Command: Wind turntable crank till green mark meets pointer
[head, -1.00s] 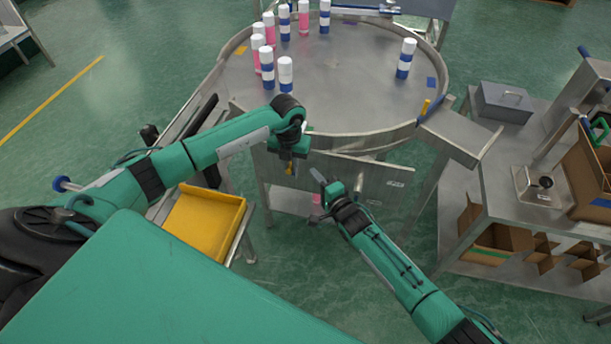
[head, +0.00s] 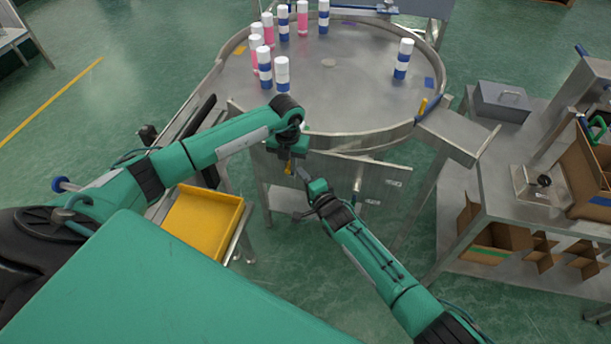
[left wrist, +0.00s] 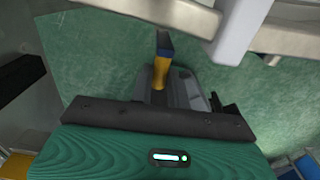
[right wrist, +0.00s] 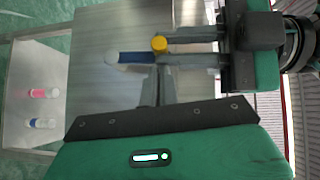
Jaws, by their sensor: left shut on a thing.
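The round steel turntable (head: 350,95) carries several aerosol cans, white-blue and pink. A small yellow pointer (head: 423,106) stands at its front right rim. A blue patch (head: 429,83) and an orange patch (head: 240,49) lie on it; I see no green mark. My left gripper (head: 289,166) is shut on the knob, also seen in the left wrist view (left wrist: 161,72). My right gripper (head: 301,172) is close beside it; its jaw gap is unclear.
A steel panel (head: 372,180) hangs below the turntable rim, near both grippers. A yellow tray (head: 203,222) stands at the left. A bench at the right holds a grey box (head: 501,101) and cardboard boxes. Open floor lies in front.

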